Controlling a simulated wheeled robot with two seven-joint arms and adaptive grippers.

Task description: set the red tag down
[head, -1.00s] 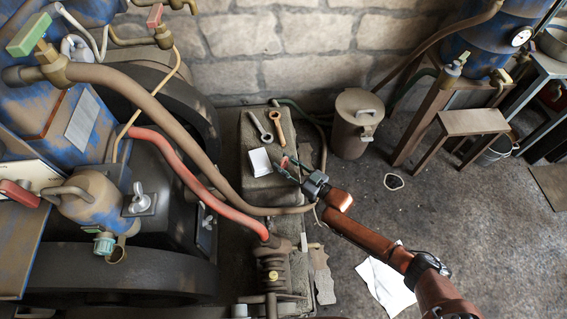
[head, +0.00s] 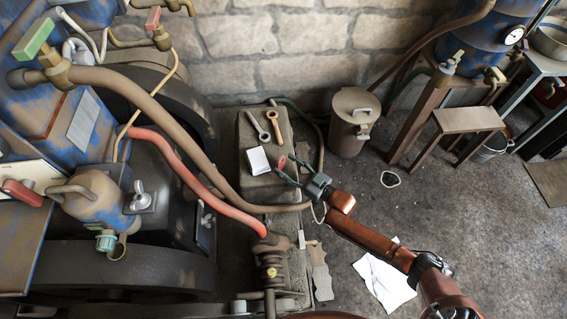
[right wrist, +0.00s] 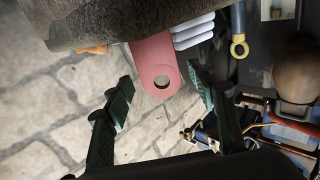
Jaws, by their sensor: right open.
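The red tag (head: 282,161) lies on the stone block (head: 238,170), next to the white pad (head: 258,160). In the right wrist view the tag (right wrist: 155,62) has a round hole, and its holed end sticks out past the block's edge beside the white stack. My right gripper (head: 287,168) is open at the block's right edge. In the right wrist view its two fingers (right wrist: 160,85) stand apart on either side of the tag's free end, with clear gaps. My left gripper is not in view.
A silver wrench (head: 257,126) and a copper-coloured wrench (head: 275,126) lie on the block's far part. A red hose (head: 190,178) and a brown hose (head: 185,135) run along its left. A lidded canister (head: 352,125) stands behind right.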

